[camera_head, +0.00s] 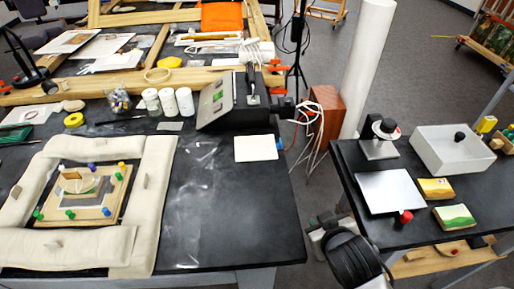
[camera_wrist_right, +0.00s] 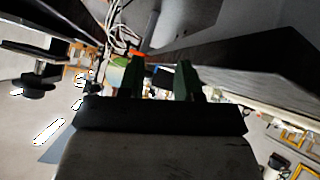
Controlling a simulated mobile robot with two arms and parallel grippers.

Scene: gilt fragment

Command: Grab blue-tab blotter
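The blotter is a flat cream-white square (camera_head: 255,149) with a small blue tab (camera_head: 279,145) at its right edge. It lies flat on the black left table, near that table's right edge, in the head view. I cannot make it out in the right wrist view. My right gripper (camera_wrist_right: 158,78) shows in the right wrist view with its two dark green fingers apart and nothing seen between them. A dark rounded part of my right arm (camera_head: 352,262) shows low in the head view, between the two tables, away from the blotter. My left gripper is not in view.
A black slanted box (camera_head: 225,105) stands just behind the blotter. Cables hang by a reddish-brown box (camera_head: 325,115). A padded frame (camera_head: 150,190) lies at left. The right table holds a white plate with a red knob (camera_head: 389,190). Bare tabletop lies in front of the blotter.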

